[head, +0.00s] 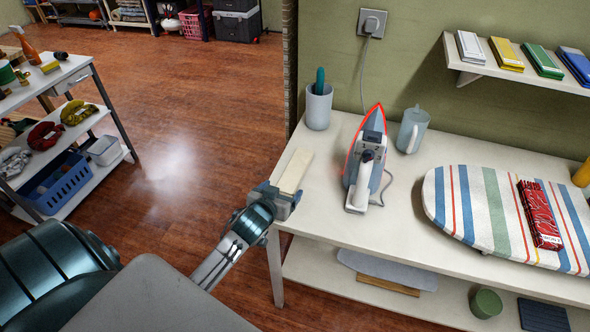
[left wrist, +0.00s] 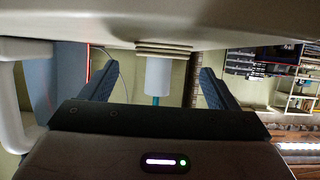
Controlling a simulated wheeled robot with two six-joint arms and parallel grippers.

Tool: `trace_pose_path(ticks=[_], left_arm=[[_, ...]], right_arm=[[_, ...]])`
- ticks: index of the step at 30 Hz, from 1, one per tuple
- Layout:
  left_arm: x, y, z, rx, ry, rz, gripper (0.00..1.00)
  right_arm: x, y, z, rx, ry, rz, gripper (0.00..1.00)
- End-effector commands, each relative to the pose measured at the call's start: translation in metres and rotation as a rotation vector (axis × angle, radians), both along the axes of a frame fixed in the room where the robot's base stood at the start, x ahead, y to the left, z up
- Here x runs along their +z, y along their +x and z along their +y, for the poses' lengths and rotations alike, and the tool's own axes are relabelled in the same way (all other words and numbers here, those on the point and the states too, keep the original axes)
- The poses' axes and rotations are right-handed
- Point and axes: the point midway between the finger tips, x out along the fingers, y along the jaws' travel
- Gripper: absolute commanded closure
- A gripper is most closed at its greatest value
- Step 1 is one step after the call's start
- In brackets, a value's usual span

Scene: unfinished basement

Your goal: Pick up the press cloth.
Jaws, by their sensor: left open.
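A cream folded cloth, which looks like the press cloth (head: 295,171), lies on the white table (head: 330,210) at its front left corner. In the left wrist view its stacked folds (left wrist: 163,48) show at the table edge, between the lines of my two fingers. My left gripper (head: 279,198) is open at the near end of the cloth, with its fingers apart on either side. I cannot tell whether they touch it. My right gripper is not in view.
An iron (head: 368,160) stands behind and right of the cloth, its cord running to a wall socket (head: 371,23). A grey cup (head: 319,106) and a jug (head: 412,130) stand behind. A striped ironing board (head: 460,200) bearing a red patterned packet (head: 540,215) is at right.

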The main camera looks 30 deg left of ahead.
Motion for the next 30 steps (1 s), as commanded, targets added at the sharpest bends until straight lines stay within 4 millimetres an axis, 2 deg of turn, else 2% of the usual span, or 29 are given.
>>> trace_pose_path(ticks=[4,9,18,20,24,26,30], left_arm=[[-0.004,0.019,0.005,0.001,-0.001,0.0,0.18],[-0.013,0.037,0.009,0.0,-0.001,0.0,0.18],[-0.017,0.041,0.01,0.0,0.0,0.0,0.18],[-0.017,0.041,0.01,0.0,0.0,0.0,0.28],[-0.017,0.041,0.01,0.0,0.0,0.0,0.55],[-0.017,0.041,0.01,0.0,0.0,0.0,0.66],[-0.017,0.041,0.01,0.0,0.0,0.0,0.66]], right_arm=[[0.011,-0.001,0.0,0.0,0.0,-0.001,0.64],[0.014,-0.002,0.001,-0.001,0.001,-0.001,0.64],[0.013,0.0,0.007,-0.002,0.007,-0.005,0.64],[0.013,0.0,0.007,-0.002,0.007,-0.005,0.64],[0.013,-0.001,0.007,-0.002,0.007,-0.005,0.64],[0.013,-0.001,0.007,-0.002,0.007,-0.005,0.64],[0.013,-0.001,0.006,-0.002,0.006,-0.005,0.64]])
